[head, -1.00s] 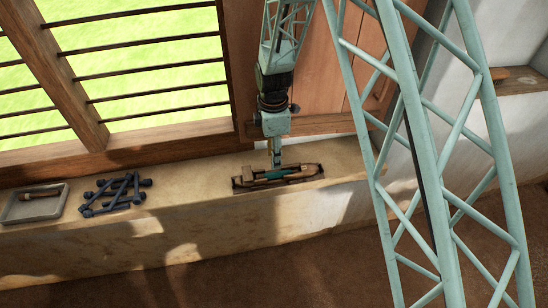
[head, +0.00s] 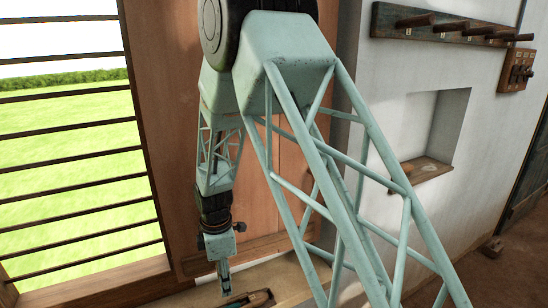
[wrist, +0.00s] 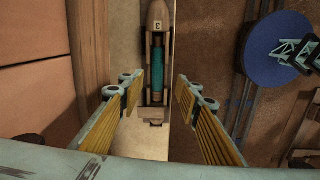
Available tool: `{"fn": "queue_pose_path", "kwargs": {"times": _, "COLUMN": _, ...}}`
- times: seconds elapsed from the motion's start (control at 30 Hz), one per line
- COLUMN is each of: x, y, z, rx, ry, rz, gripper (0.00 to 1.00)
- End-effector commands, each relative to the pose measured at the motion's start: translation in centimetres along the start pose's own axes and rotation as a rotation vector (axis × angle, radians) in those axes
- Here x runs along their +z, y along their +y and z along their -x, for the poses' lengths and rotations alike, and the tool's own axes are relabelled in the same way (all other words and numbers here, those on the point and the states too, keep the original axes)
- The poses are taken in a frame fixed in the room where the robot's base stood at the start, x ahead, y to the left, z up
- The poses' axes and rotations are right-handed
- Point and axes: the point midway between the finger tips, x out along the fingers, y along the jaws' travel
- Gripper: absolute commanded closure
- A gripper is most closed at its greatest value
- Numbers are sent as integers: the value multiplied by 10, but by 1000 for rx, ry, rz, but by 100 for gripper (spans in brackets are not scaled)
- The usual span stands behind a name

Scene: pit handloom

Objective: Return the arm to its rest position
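My gripper (head: 224,288) hangs pointing down over the sill by the window, below the end of my lattice arm. In the wrist view my gripper (wrist: 158,92) is open, with its two yellow-padded fingers wide apart and nothing held between them. A wooden shuttle (wrist: 157,18) marked 3, with a teal bobbin in it, lies below and beyond the fingertips. In the head view only part of the shuttle (head: 262,297) shows at the bottom edge, close beside the gripper. The gap between fingertips and shuttle is hard to judge.
A barred window (head: 80,150) and wooden panel (head: 165,130) stand behind the arm. At right are a peg rack (head: 450,28) on the white wall and a niche (head: 432,135) with a wooden shelf. A blue disc (wrist: 282,48) shows right in the wrist view.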

Motion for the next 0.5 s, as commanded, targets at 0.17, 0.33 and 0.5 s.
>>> {"fn": "queue_pose_path", "kwargs": {"times": 0.17, "x": 21, "y": -6, "z": 38, "rx": 18, "ry": 3, "rz": -91, "gripper": 69}}
{"fn": "queue_pose_path", "kwargs": {"times": 0.33, "x": 40, "y": -16, "z": 71, "rx": 31, "ry": 6, "rz": -178, "gripper": 69}}
{"fn": "queue_pose_path", "kwargs": {"times": 0.5, "x": 59, "y": -27, "z": 103, "rx": 45, "ry": 10, "rz": -264, "gripper": 69}}
